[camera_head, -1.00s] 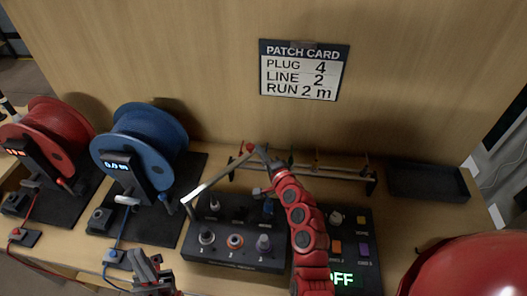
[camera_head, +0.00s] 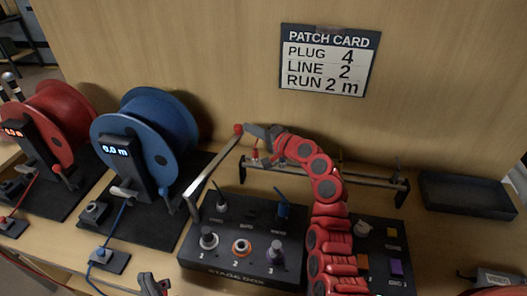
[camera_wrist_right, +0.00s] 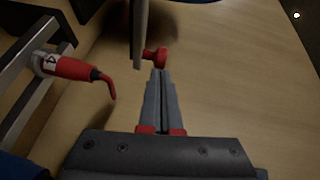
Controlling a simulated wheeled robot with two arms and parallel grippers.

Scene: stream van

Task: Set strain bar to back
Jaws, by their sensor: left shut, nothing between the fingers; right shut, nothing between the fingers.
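The strain bar (camera_head: 212,172) is a silver bar with a red knob (camera_head: 238,129), rising from the left side of the black stage box (camera_head: 225,268) and tilted toward the back. My right gripper (camera_head: 252,130) is shut and empty, its fingertips at the knob's right side. In the right wrist view the closed fingers (camera_wrist_right: 160,78) point at the red knob (camera_wrist_right: 155,57), touching or almost touching it; the bar stands beyond. My left gripper (camera_head: 150,284) is only partly in view at the bottom edge, away from the bar.
A rack (camera_head: 375,181) with hanging plugs stands behind the box; a red plug marked 4 (camera_wrist_right: 68,67) shows close by. A blue reel (camera_head: 165,125) and a red reel (camera_head: 62,115) stand left. An empty black tray (camera_head: 465,190) lies right. The patch card (camera_head: 330,60) is on the back wall.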

